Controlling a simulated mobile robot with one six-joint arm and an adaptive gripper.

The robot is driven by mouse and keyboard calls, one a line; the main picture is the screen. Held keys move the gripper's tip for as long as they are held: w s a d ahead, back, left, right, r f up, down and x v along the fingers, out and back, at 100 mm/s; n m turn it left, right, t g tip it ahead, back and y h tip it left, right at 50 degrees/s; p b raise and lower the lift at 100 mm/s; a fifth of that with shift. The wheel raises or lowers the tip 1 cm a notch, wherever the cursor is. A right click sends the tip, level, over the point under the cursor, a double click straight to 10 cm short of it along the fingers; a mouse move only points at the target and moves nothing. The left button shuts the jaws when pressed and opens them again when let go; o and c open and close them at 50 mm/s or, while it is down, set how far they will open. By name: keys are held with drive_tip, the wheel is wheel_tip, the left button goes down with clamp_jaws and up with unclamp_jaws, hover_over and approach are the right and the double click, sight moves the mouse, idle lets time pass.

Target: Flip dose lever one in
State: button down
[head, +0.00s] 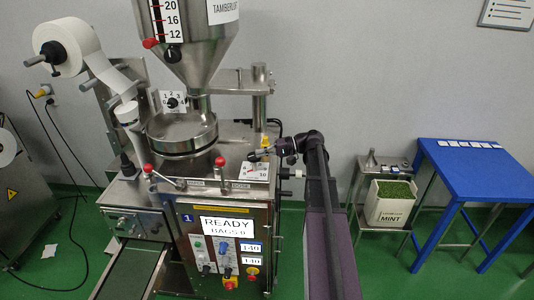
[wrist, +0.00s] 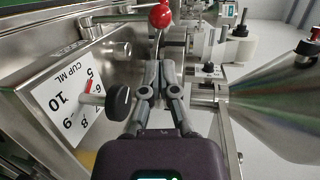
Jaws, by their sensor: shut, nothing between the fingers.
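Machine one, with a blue "1" plate (head: 187,218), stands at the left of the head view. A lever with a red ball knob (head: 220,161) rises from its top deck, above a small plate that seems to read "DOSE" (head: 241,186). A red ball on a thin metal rod (wrist: 160,15) shows at the top of the wrist view, just beyond my fingertips. My gripper (head: 254,155) is right of the lever over the deck. In the wrist view my gripper (wrist: 159,66) is shut and empty, its tips close to the rod; whether they touch is unclear.
A "CUP ML" dial (wrist: 62,95) with a black knob (wrist: 118,100) is close beside my fingers. A second red-knobbed lever (head: 147,168) stands left, the round metal drum (head: 183,135) behind. A blue table (head: 470,170) and mint box (head: 391,204) stand right.

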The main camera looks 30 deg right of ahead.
drive_tip(key=b, duration=0.2)
hover_over(222, 176)
drive_tip(key=d, duration=0.4)
drive_tip(key=shift+s+f, duration=0.2)
drive_tip(key=shift+f, duration=0.35)
drive_tip(key=shift+s+f, duration=0.2)
drive_tip(key=shift+f, duration=0.3)
drive_tip(key=shift+a, duration=0.1)
